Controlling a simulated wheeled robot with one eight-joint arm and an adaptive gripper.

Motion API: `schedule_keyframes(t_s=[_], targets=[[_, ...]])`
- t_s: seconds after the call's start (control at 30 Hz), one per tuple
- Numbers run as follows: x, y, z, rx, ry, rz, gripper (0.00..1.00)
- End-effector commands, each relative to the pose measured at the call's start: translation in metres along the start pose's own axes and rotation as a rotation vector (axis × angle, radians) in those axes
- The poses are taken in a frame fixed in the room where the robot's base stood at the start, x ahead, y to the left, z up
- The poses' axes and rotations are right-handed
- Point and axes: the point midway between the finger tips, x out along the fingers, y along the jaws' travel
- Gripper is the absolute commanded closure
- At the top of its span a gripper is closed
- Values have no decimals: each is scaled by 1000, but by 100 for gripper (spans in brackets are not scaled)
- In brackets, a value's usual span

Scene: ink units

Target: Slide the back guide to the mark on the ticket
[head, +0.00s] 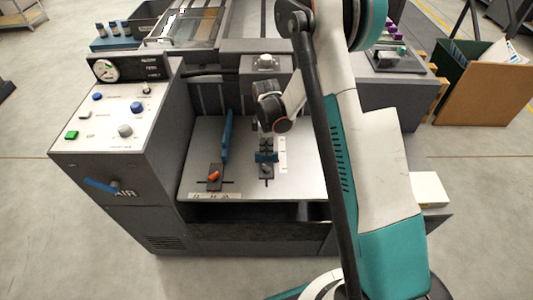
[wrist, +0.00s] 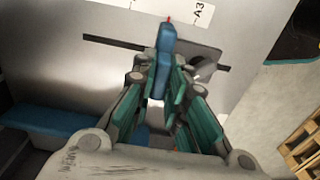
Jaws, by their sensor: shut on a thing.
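The back guide is a small blue block (wrist: 164,45) with a red tip at its top end, on a dark plate (wrist: 205,62) with a round knob. In the wrist view my gripper (wrist: 160,90) is shut on the block, one finger at each side. The red tip lies by a white scale strip (wrist: 200,12) that reads A3. In the head view the guide (head: 266,157) stands on the pale feed table, left of the white scale strip (head: 283,155), with my gripper (head: 267,140) just behind it. I cannot make out a ticket or its mark.
A control console (head: 115,115) is further left. A dark slot (wrist: 110,43) runs across under the held guide.

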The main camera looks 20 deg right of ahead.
Motion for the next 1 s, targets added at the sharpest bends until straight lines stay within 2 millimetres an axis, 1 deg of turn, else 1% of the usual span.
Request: schedule_keyframes(t_s=[0.03, 0.1, 0.2, 0.3, 0.57, 0.6, 0.67, 0.7, 1.0], targets=[[0, 14, 0, 2, 0, 1, 100], [0, 29, 0, 2, 1, 1, 100], [0, 45, 0, 1, 1, 1, 100], [0, 52, 0, 0, 1, 1, 100], [0, 52, 0, 0, 1, 1, 100], [0, 52, 0, 0, 1, 1, 85], [0, 52, 0, 0, 1, 1, 71], [0, 52, 0, 0, 1, 1, 67], [0, 52, 0, 0, 0, 0, 67]])
